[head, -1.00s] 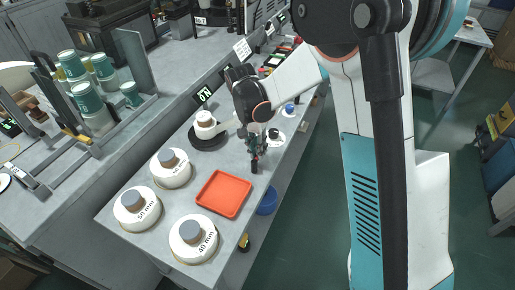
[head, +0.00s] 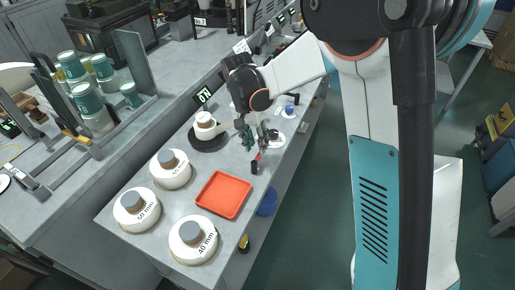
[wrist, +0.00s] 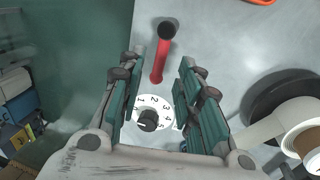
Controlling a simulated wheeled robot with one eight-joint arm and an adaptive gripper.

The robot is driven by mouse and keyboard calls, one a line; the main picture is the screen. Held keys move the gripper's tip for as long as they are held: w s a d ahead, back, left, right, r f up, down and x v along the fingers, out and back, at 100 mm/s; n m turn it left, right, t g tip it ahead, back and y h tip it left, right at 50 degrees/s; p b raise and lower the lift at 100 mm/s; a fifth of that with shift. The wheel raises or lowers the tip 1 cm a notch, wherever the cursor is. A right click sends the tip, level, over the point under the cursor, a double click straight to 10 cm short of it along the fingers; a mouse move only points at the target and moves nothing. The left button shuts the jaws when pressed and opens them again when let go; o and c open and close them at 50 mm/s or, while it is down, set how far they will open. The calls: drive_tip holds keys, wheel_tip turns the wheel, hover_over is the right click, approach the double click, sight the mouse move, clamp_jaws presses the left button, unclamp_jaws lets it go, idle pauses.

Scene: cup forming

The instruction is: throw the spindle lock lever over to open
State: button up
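The lever is a red bar with a dark round end. In the wrist view the lever (wrist: 161,58) stands between and just beyond the fingertips, its dark end at the top. In the head view the lever (head: 255,165) shows below the fingers, near the bench's right edge. My gripper (wrist: 158,78) is open, with a finger on each side and a clear gap to the lever. It also shows in the head view (head: 257,138) above the bench. The spindle with a white body on a black disc (head: 208,138) sits to the left. The lever's foot is partly hidden in the head view.
A numbered white dial with a black knob (wrist: 149,120) lies between the fingers, below the lever in the wrist view. A red tray (head: 223,195) and several white round weights (head: 171,180) occupy the near bench. A blue bin (head: 267,202) sits under the right edge.

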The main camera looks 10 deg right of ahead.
wheel_tip(320, 180, up, 9)
drive_tip(key=w+a, duration=0.1)
drive_tip(key=shift+a+f, duration=0.2)
drive_tip(key=shift+a, duration=0.05)
idle(0.3)
drive_tip(key=s+d+r+n+t+y, duration=0.1)
drive_tip(key=s+d+r+n+t, duration=0.25)
drive_tip(key=s+d+r, duration=0.55)
drive_tip(key=s+d+f+n+t, duration=0.1)
drive_tip(key=s+t, duration=0.1)
drive_tip(key=s, duration=0.5)
drive_tip(key=s+d+f+n+t, duration=0.1)
drive_tip(key=s+n+t, duration=0.1)
drive_tip(key=s, duration=0.5)
drive_tip(key=shift+d+f+t+y, duration=0.25)
drive_tip(key=shift+d+t+y, duration=0.1)
drive_tip(key=shift+t+y, duration=0.1)
